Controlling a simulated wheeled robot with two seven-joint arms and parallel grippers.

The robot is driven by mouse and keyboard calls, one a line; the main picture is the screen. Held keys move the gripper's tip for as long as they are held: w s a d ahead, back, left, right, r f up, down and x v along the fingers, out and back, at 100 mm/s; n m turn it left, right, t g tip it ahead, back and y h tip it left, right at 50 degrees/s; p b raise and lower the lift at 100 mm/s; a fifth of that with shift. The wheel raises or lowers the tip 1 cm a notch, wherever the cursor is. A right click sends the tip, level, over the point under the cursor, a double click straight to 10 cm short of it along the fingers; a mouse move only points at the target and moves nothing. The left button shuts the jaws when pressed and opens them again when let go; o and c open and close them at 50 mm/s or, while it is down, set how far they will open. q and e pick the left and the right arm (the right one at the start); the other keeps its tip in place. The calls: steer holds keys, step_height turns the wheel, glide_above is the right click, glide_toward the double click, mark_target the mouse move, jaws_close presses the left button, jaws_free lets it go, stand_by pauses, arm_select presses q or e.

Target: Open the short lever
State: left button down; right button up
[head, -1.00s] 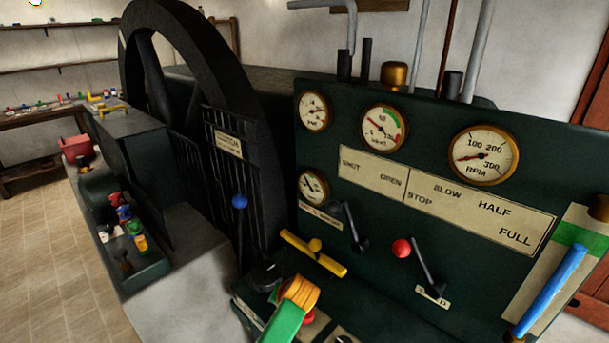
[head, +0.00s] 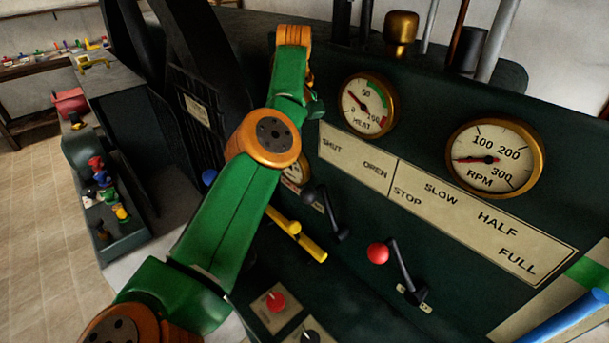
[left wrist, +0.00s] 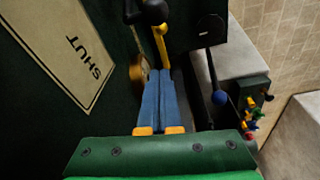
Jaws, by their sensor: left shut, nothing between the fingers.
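The short lever (head: 321,208) is black with a dark knob and sits on the green panel below the SHUT/OPEN plate (head: 352,161). Its knob end leans up and left. In the left wrist view a black lever end (left wrist: 153,12) shows at the top, beyond the fingertips. My left gripper (left wrist: 158,72) is shut and empty, its blue fingers together, pointing toward the yellow handle and that lever with a gap between. In the head view my left arm hides the gripper's fingers. My right gripper is not in view.
A red-knobbed lever (head: 378,253) stands right of the short lever. A yellow T-handle (head: 297,238) is close below left. A blue-knobbed lever (left wrist: 219,97) stands beside my fingers. Gauges (head: 495,158) line the panel. A red button (head: 275,301) is at the panel's foot.

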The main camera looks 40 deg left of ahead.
arm_select(q)
step_height(320, 180, down, 9)
steer(key=d+p, duration=0.1)
steer(key=d, duration=0.1)
steer(key=shift+s+d, duration=0.25)
steer(key=shift+s, duration=0.05)
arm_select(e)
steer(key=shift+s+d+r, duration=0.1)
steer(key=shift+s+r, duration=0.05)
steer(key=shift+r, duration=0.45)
arm_select(q)
steer(key=shift+a+f, duration=0.1)
steer(key=shift+w, duration=0.15)
